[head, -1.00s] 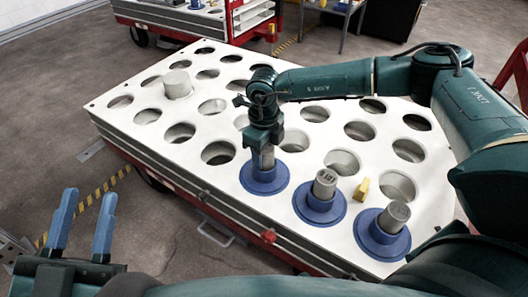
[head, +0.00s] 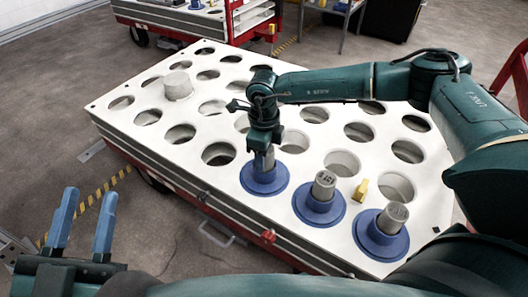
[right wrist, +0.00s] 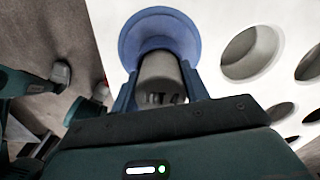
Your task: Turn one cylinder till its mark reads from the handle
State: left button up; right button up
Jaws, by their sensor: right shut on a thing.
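My right gripper (head: 264,148) is shut on a grey cylinder (head: 265,160) that stands in the leftmost blue flanged holder (head: 264,182). In the right wrist view the same cylinder (right wrist: 160,75) sits between the two fingers, with dark marking on its side near the palm, partly cut off. Two more grey cylinders stand in blue holders: a middle one (head: 324,184) with dark characters on its side, and a right one (head: 393,216) whose mark is too small to read. My left gripper (head: 82,222) is open and empty at the lower left, away from the table.
The white cart top (head: 240,100) has several round holes, mostly empty. A yellow block (head: 360,190) lies between the middle and right holders. A pale cylindrical piece (head: 177,84) stands at the back left. Another cart (head: 195,20) is behind.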

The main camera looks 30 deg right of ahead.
jog(key=o, duration=1.5)
notch_tip(320, 180, up, 4)
jog(key=shift+f+p, duration=0.1)
jog(key=shift+p, duration=0.75)
pick_arm(q)
jog(key=f+y+p, duration=0.1)
jog(key=s+f+n+g+y+p, duration=0.1)
jog(key=f+p, duration=0.1)
jog(key=shift+a+f, duration=0.1)
jog(key=shift+a, duration=0.1)
pick_arm(e)
notch_tip(320, 180, up, 10)
jog(key=shift+f, duration=0.25)
pick_arm(q)
jog(key=shift+s, duration=0.1)
pick_arm(e)
jog(key=shift+s, duration=0.1)
